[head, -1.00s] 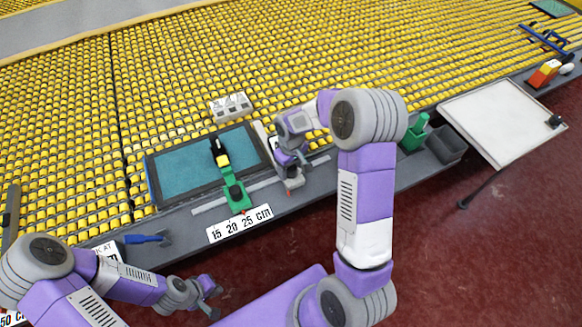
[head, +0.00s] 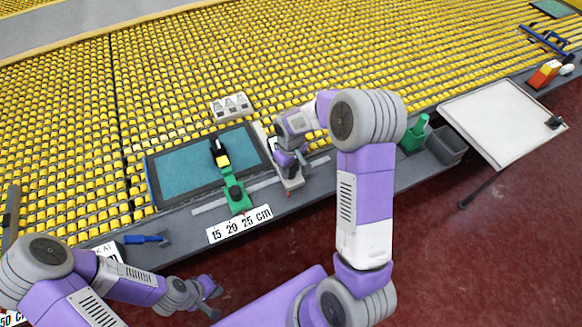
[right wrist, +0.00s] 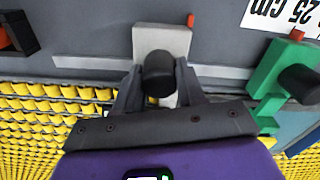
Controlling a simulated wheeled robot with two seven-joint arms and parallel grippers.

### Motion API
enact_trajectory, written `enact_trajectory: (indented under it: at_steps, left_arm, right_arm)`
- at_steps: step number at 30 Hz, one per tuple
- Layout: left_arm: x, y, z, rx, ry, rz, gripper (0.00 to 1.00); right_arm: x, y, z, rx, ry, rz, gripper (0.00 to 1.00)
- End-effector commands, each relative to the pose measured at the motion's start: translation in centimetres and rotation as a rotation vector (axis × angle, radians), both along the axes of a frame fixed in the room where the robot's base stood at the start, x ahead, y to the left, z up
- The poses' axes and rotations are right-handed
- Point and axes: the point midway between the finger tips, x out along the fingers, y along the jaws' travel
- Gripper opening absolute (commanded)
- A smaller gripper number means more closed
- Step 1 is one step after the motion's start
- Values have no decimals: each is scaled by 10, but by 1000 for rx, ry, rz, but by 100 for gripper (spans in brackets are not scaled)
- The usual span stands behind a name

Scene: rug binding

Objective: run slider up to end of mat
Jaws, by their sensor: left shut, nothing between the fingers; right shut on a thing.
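The light grey slider (head: 295,184) stands on the rail, with a black knob (right wrist: 159,72) and a small orange pointer (right wrist: 190,20). Its long pale bar (head: 262,138) runs close along the right edge of the teal, dark-bordered mat (head: 190,168). I cannot tell whether bar and mat touch. My right gripper (head: 291,166) is shut on the slider's black knob; its fingers (right wrist: 158,85) flank the knob in the right wrist view. My left gripper (head: 213,300) is shut and empty, low in front of the bench.
A green slider (head: 236,195) with its own black knob stands left on the same rail (head: 265,184), its arm over the mat. A number strip (head: 239,225) lies in front. A white socket block (head: 231,107) is behind; green and dark bins (head: 446,147) are right.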

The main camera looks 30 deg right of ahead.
Motion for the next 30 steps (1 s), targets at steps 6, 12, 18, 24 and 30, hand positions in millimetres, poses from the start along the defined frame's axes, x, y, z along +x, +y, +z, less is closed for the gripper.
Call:
enact_trajectory:
  at_steps: [6, 12, 18, 24, 30]
  left_arm:
    - [0, 0, 0, 0, 0, 0, 0]
    - [0, 0, 0, 0, 0, 0, 0]
    - [0, 0, 4, 0, 0, 0, 0]
    - [0, 0, 10, 0, 0, 0, 0]
    - [0, 0, 14, 0, 0, 0, 0]
  right_arm:
    - [0, 1, 0, 2, -1, 0, 65]
    - [0, 1, 0, 1, 0, 0, 65]
    - [1, 1, 15, 1, -3, 1, 65]
    - [1, 1, 50, 1, -5, 1, 65]
    - [1, 1, 73, 1, -2, 0, 65]
